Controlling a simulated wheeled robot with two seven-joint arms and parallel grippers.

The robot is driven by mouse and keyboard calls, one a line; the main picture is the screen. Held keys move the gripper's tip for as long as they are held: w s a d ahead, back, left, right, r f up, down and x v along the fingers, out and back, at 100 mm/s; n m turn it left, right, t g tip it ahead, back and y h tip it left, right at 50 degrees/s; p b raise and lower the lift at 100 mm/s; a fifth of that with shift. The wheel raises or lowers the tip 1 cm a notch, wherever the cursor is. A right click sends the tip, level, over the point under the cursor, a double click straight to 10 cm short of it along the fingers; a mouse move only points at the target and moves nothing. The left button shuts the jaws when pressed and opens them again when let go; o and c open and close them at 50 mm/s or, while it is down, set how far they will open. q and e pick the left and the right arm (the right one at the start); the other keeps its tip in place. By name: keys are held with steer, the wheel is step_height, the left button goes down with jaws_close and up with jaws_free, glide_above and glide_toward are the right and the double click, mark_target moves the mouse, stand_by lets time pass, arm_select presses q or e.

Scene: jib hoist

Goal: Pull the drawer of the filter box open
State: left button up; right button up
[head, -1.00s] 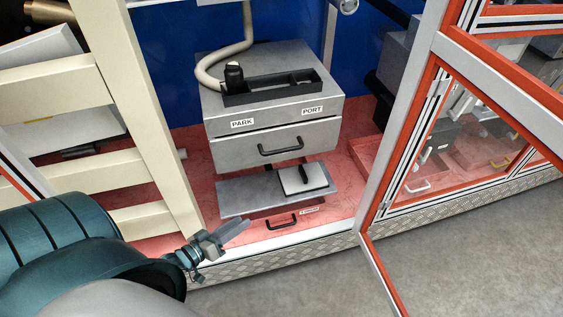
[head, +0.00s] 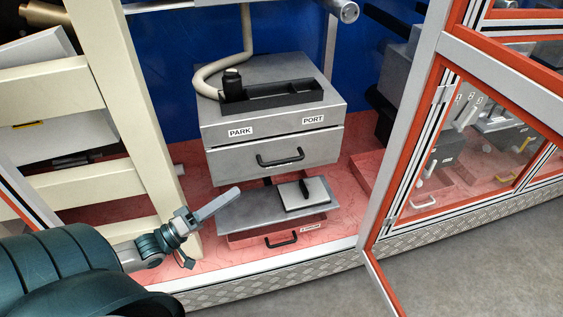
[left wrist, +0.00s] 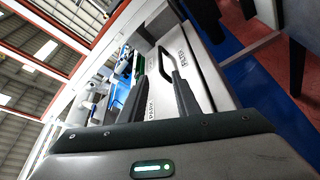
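A grey box (head: 226,121) with PARK and PORT labels stands in the cabinet. Below is a low box with a grey top (head: 262,213) and a red front (head: 250,240), with a black handle (head: 282,241) and a small unreadable label. I cannot tell which is the filter box. My left gripper (head: 236,191) is left of the handles, apart from both. Its fingers (left wrist: 151,58) are spread and empty. My right gripper is out of view.
A cream slatted frame (head: 135,120) stands close on the left. An open red-edged glazed door (head: 400,160) stands on the right. A chequered metal sill (head: 290,272) runs along the front. A black tray and pale hose (head: 205,76) are on the upper box.

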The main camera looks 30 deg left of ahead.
mark_target(282, 162)
arm_select(q)
steer(key=x, duration=1.7)
steer(key=shift+d, duration=0.1)
jaws_close()
